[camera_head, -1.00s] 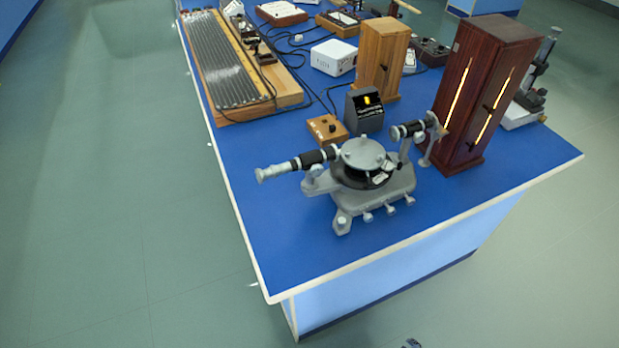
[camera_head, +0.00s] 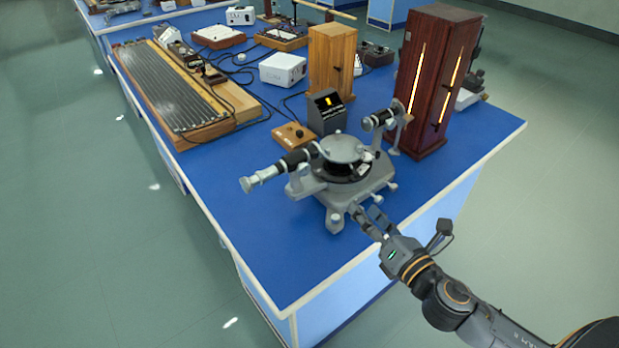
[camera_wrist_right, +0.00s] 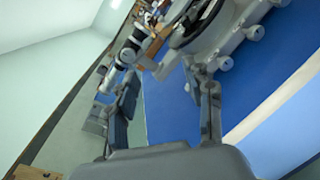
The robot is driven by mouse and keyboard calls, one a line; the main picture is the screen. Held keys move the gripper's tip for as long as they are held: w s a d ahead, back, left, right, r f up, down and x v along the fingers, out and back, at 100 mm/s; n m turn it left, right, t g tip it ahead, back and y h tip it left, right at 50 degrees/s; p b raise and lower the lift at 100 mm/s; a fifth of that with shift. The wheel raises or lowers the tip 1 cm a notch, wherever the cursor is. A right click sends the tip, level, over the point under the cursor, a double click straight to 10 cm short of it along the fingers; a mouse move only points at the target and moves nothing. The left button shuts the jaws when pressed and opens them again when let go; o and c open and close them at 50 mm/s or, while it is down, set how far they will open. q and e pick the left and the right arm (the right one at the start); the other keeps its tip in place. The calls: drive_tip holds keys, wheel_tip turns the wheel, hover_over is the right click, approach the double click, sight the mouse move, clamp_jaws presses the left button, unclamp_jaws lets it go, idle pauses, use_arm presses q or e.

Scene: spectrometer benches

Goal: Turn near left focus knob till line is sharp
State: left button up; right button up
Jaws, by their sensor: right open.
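The grey spectrometer (camera_head: 343,150) stands near the front edge of the blue bench, with a round table on top. Its telescope (camera_head: 270,172) points out to the left, and its collimator (camera_head: 380,118) faces the tall dark wooden box. Small knobs, one of them at the right (camera_head: 391,187), stick out along the base front. I cannot tell which knob sets the focus. My right gripper (camera_head: 367,210) is open and empty, close in front of the base; contact cannot be told. In the right wrist view, the open fingers (camera_wrist_right: 168,105) point towards the spectrometer base (camera_wrist_right: 235,25). My left gripper is not in view.
The dark wooden box (camera_head: 432,80) with glowing slits stands right of the spectrometer. Behind are a small control box (camera_head: 293,135), a dark display unit (camera_head: 327,111) and a light wooden box (camera_head: 331,60). A ribbed board (camera_head: 180,95) lies at the left. The front left bench top is clear.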

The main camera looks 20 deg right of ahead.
drive_tip(key=a+r+n+y, duration=0.2)
drive_tip(key=a+n+y, duration=0.1)
drive_tip(key=n, duration=0.3)
drive_tip(key=p, duration=0.4)
approach(306, 171)
drive_tip(key=x, duration=0.7)
drive_tip(key=shift+w+r, duration=0.1)
drive_tip(key=shift+w+a, duration=0.25)
drive_tip(key=shift+w, duration=0.25)
clamp_jaws()
